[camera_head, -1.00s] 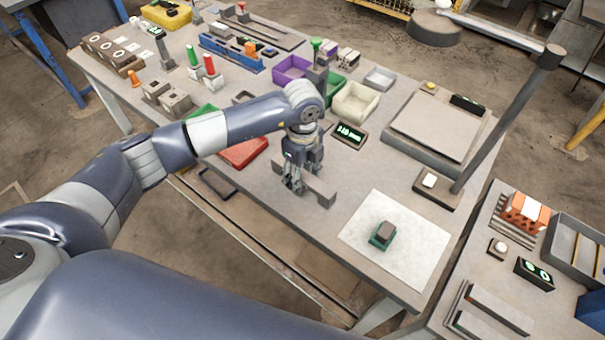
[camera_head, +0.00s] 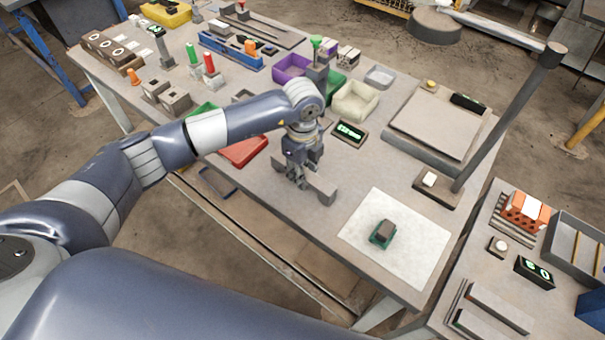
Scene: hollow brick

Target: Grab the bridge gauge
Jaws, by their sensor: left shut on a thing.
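The bridge gauge (camera_head: 322,190) is a grey bar with a foot at its right end, lying on or just above the workbench near its front edge. My left gripper (camera_head: 299,183) points down over the bar and is shut on it near its middle. The gripper and wrist hide part of the bar. I cannot tell whether the bar is clear of the bench top. My right gripper is not in view.
A white sheet (camera_head: 420,247) with a small green and grey block (camera_head: 383,234) lies to the right. A small display (camera_head: 349,133), a red tray (camera_head: 243,151) and a cream bin (camera_head: 355,102) stand nearby. A lamp post (camera_head: 508,115) rises at the right.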

